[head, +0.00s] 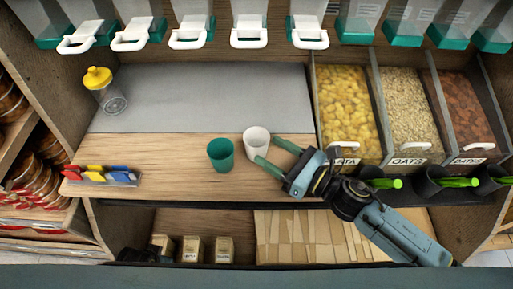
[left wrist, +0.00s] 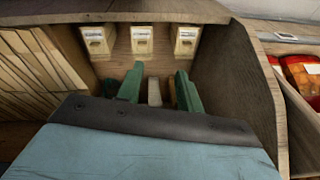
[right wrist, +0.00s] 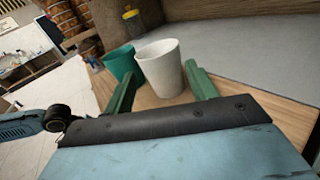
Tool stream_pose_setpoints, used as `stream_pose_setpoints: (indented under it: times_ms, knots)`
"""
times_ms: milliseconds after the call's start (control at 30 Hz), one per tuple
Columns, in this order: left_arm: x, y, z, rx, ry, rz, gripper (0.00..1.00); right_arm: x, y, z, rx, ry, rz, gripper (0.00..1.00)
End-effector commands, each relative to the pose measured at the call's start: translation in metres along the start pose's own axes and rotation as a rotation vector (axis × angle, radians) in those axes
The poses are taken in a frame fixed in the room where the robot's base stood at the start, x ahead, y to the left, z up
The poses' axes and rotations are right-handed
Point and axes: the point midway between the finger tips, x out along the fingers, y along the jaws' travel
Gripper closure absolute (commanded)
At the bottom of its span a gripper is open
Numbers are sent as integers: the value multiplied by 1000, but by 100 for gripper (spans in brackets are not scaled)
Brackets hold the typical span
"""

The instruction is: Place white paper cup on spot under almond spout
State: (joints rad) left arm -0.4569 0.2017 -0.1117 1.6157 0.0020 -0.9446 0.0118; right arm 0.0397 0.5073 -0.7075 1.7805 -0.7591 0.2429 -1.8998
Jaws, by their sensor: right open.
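The white paper cup (head: 256,141) stands upright on the wooden counter. My right gripper (head: 271,152) is open, low at the counter, with its fingertips close to the cup's right and front sides. In the right wrist view the cup (right wrist: 163,70) shows between the two fingertips, with a visible gap on each side; it is not gripped. Dispenser spouts with white handles (head: 249,37) line the top; no label shows which is almond.
A teal cup (head: 221,154) stands just left of the white cup. A yellow-lidded shaker (head: 105,91) is at the back left on the grey mat (head: 200,97). Open food bins (head: 410,110) stand at the right. Small cartons (head: 194,249) sit on the lower shelf. The mat's middle is clear.

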Motion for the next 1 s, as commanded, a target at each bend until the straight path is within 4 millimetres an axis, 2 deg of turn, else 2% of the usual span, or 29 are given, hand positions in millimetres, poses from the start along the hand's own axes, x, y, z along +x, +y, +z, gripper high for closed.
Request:
stream_pose_setpoints:
  times_ms: [33,100,367,633,933,1000]
  knots:
    - [-3,0,-4,-2,7,0,64,0,-1,-7,2,0,-2,43]
    - [-4,0,-4,-2,3,0,64,14,-1,-3,0,-4,0,43]
    - [-6,1,-6,-2,5,2,64,34,0,-2,2,-3,0,43]
    - [-12,4,-12,-2,13,5,64,71,0,-3,0,-2,0,43]
    - [-14,4,-14,-1,12,6,64,75,0,-3,1,0,-1,43]
    - [-14,5,-13,-1,12,6,64,75,0,-3,1,0,-1,52]
